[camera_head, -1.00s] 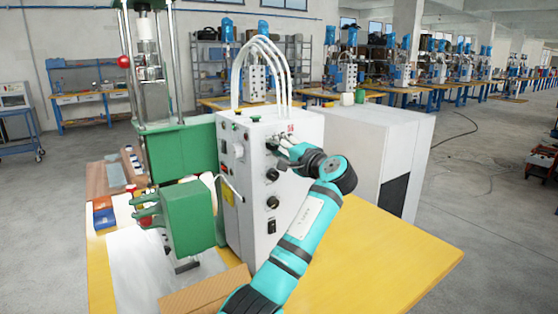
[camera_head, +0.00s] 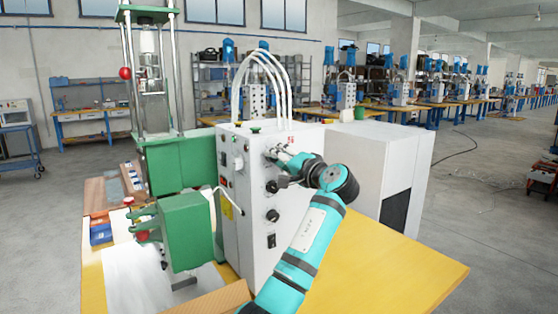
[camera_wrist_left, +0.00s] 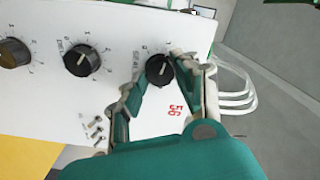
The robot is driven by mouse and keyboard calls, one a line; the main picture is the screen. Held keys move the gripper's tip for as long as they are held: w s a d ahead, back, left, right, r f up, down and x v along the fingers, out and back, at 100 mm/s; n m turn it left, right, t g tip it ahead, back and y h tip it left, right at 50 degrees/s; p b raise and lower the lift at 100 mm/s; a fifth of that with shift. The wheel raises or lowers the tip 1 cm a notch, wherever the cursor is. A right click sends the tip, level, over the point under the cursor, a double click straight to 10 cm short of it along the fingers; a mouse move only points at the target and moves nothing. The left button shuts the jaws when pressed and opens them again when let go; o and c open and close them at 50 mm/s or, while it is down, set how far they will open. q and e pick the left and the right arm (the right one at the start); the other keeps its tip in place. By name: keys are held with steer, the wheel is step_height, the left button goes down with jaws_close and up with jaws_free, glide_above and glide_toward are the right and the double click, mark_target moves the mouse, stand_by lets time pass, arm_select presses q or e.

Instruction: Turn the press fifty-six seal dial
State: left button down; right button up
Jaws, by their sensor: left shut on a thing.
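The press box (camera_head: 255,200) is white and carries a red "56" (camera_head: 290,140). In the left wrist view the same "56" (camera_wrist_left: 176,108) shows on the panel beside a black round dial (camera_wrist_left: 157,69) with a pale pointer line and small lettering. My left gripper (camera_head: 272,155) reaches the upper front of the box. In the left wrist view my left gripper (camera_wrist_left: 158,72) is shut on this dial, with a fingertip on each side of it. In the head view the gripper hides the dial. My right gripper is not in view.
Two more dials, a middle one (camera_wrist_left: 82,60) and an end one (camera_wrist_left: 14,52), sit in line. A black switch (camera_head: 271,240) is below them. White hoses (camera_head: 270,75) rise from the box top. A green press (camera_head: 185,230) stands left on the yellow table (camera_head: 400,265).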

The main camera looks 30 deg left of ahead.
arm_select(q)
steer(key=c, duration=1)
jaws_free()
steer(key=shift+w, duration=0.1)
steer(key=shift+o, duration=0.2)
steer(key=v, duration=1.2)
steer(key=shift+d+f, duration=0.1)
